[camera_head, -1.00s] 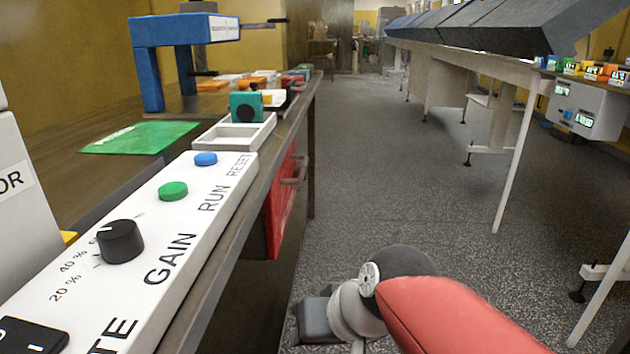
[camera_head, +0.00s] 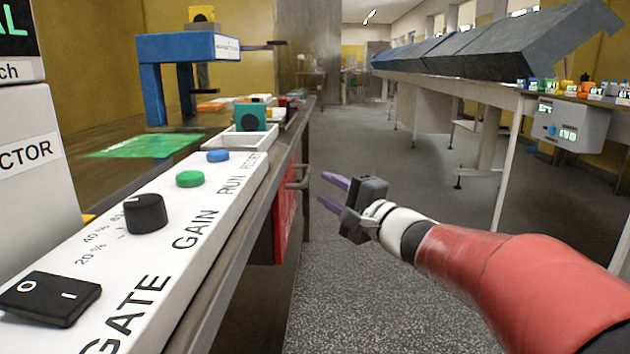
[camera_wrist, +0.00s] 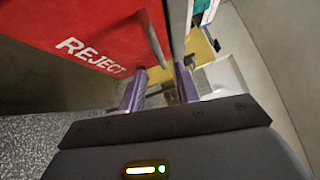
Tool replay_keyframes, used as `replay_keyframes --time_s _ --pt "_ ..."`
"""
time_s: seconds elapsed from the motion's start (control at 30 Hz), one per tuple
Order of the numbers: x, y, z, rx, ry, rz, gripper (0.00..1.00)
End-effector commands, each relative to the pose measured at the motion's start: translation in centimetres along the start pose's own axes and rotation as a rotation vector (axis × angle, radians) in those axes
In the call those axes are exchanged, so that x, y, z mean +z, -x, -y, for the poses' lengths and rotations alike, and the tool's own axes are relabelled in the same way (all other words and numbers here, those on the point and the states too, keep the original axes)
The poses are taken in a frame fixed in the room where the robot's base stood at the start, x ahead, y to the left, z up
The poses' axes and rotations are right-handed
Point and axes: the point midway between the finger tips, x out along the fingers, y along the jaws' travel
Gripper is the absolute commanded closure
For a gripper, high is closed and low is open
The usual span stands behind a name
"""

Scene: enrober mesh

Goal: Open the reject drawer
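The red reject drawer (camera_head: 285,212) is under the near edge of the bench, with its front facing the aisle. It appears shut. A grey bar handle (camera_head: 305,178) stands out from it. In the wrist view, the red front (camera_wrist: 35,62) bears the word REJECT, and the handle (camera_wrist: 150,40) runs slanting beyond the fingers. My gripper (camera_head: 331,191) is open and empty, to the right of the handle, its purple fingers pointing towards the bench. In the wrist view the fingers (camera_wrist: 160,70) are apart, with the handle's lower end near the gap. I see no contact.
A white control panel (camera_head: 165,235) with knob and buttons lies along the bench edge. A white tray (camera_head: 240,140) and blue frame (camera_head: 185,50) stand farther back. The aisle floor (camera_head: 400,175) is clear; a conveyor table (camera_head: 460,85) stands right.

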Motion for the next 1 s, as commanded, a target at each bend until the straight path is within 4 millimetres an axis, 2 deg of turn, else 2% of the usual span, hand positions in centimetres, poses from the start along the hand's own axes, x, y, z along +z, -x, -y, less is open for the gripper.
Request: replay_keyframes --time_s 0.4,0.6,0.83,1.0 --pt "0.1 -6.1 0.0 0.002 -0.001 0.002 0.68" --pt "0.1 -7.3 0.0 0.001 -0.001 0.001 0.68" --pt "0.1 -7.4 0.0 0.002 -0.001 0.001 0.68" --pt "0.1 -7.4 0.0 0.002 -0.001 0.001 0.89"
